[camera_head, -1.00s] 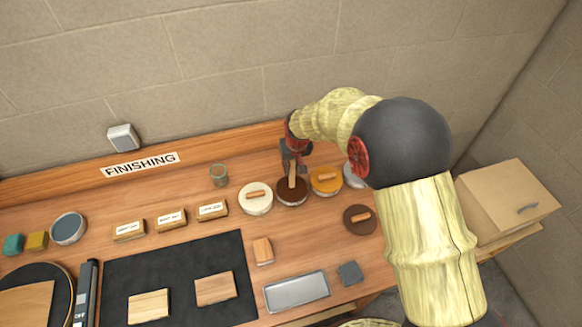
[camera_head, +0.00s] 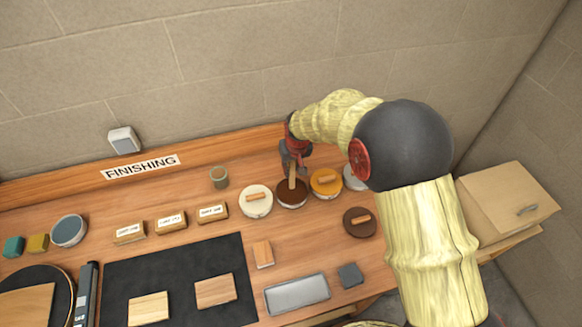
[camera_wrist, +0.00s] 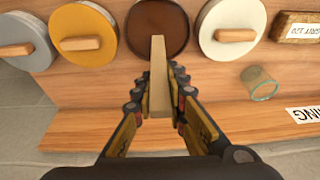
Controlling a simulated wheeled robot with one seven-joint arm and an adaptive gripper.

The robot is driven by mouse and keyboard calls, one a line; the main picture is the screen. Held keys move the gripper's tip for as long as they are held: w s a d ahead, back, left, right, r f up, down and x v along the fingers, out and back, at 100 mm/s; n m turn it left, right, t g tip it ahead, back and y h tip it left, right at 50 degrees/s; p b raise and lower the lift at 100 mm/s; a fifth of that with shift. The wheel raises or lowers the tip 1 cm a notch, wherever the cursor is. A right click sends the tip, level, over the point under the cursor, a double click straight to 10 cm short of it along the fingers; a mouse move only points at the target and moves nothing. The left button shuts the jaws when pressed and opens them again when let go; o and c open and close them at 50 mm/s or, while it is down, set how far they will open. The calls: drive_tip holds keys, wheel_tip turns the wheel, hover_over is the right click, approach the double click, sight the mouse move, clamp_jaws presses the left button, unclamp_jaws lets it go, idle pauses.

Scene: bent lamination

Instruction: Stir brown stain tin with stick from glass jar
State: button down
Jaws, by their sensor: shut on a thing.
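The open brown stain tin (camera_head: 291,193) stands in a row of tins on the bench. In the wrist view its dark brown surface (camera_wrist: 157,20) shows at the top middle. My gripper (camera_head: 294,160) is above the tin's back side, shut on a flat wooden stick (camera_wrist: 159,75). The stick's far end overlaps the tin's brown surface; I cannot tell how deep it reaches. The glass jar (camera_head: 219,177) stands left of the tins and shows no stick in it. It also shows in the wrist view (camera_wrist: 260,84).
A white-lidded tin (camera_head: 256,202) is close left of the brown tin, and an orange-lidded tin (camera_head: 326,185) close right. A brown lid (camera_head: 360,222) lies in front. A metal tray (camera_head: 297,292) and black mat (camera_head: 180,265) are nearer. The back ledge (camera_head: 220,154) is behind.

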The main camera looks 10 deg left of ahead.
wheel_tip(320, 180, up, 5)
drive_tip(key=shift+p, duration=1.2)
drive_tip(key=shift+f, duration=0.1)
